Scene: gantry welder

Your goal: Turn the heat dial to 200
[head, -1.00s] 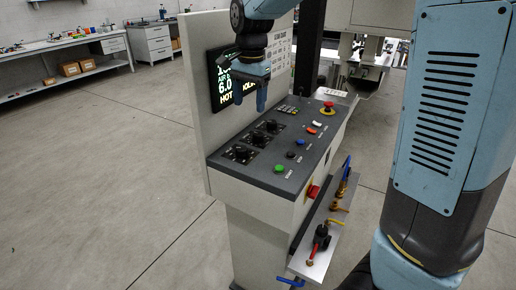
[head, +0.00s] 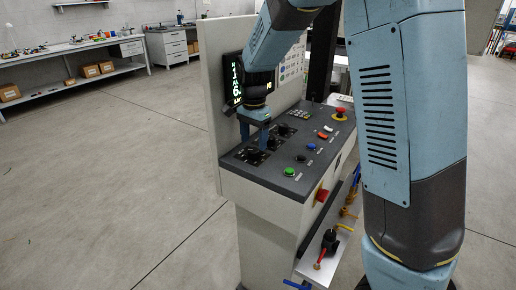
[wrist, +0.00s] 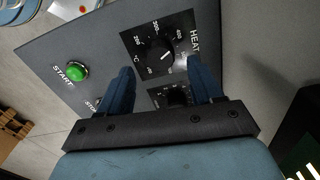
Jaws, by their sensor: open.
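The heat dial (wrist: 157,52) is a black round knob on a dark square plate marked HEAT in the wrist view. A scale of numbers and °C surrounds it, and a pale pointer mark shows on the knob's lower right side. In the head view the heat dial (head: 254,155) is the nearest of three black dials on the sloped panel. My gripper (head: 255,138) is open just above it, fingers pointing down. In the wrist view my gripper (wrist: 160,70) has its fingers apart to either side, with the dial between and beyond the tips. Whether they touch it I cannot tell.
A second dial (wrist: 178,97) lies close beside, partly hidden by my gripper. A green START button (wrist: 77,72) sits left of the heat dial. An upright panel with a screen (head: 233,82) stands behind. A red emergency button (head: 340,112) is at the panel's far end.

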